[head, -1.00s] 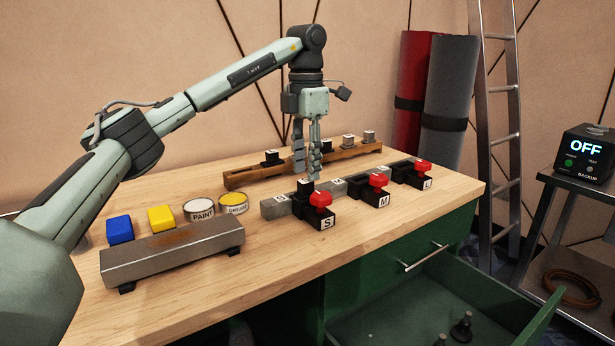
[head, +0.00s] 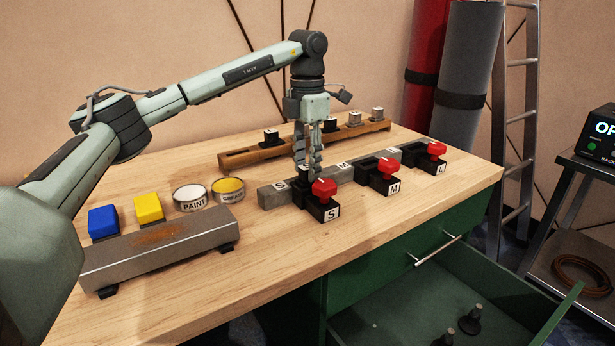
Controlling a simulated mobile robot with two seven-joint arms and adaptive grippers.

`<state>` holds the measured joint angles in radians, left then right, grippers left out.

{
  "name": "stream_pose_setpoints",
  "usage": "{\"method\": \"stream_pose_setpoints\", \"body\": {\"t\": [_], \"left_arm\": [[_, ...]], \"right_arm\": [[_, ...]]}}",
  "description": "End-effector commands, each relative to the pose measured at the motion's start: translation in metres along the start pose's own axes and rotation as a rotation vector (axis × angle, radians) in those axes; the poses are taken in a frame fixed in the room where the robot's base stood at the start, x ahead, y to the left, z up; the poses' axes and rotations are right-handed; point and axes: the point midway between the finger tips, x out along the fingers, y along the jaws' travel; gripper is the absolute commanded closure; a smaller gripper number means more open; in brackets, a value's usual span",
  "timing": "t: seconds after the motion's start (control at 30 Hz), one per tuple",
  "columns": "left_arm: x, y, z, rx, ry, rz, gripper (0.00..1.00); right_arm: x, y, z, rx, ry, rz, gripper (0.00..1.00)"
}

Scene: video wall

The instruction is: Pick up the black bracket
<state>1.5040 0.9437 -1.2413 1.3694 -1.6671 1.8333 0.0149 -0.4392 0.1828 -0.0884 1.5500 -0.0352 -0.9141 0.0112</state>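Several black brackets with red knobs sit along a grey bar (head: 272,196) on the workbench. The nearest, marked S (head: 323,211), has a black upright part at its back left. The ones marked M (head: 392,187) and L (head: 437,167) sit farther right. Which one the task means is not marked. My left gripper (head: 309,172) points straight down, its fingertips right at the top of the S bracket's upright part. The fingers look close together; whether they grip that part is unclear. My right gripper is out of view.
A wooden rail (head: 242,158) with small blocks lies behind. At left are a steel bar (head: 165,250), blue (head: 103,221) and yellow (head: 149,207) blocks, and paint (head: 190,198) and grease (head: 228,189) tins. An open green drawer (head: 400,318) juts out in front. The front middle benchtop is clear.

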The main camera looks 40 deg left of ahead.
Motion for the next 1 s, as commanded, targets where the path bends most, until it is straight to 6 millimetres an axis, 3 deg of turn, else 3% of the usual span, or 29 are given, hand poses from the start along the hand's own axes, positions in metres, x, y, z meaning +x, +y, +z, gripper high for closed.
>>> {"method": "stream_pose_setpoints", "body": {"t": [0.33, 0.6, 1.0], "left_arm": [[0.0089, -0.0003, 0.0003, 0.001, -0.001, 0.000, 0.67], [0.0086, -0.0003, 0.0005, 0.001, -0.001, 0.000, 1.00], [0.0060, -0.0003, 0.0009, 0.001, -0.003, 0.000, 1.00]], "right_arm": [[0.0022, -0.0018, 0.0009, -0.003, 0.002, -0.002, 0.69], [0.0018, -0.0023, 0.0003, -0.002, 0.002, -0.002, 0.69], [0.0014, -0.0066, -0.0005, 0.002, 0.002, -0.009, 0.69]]}}
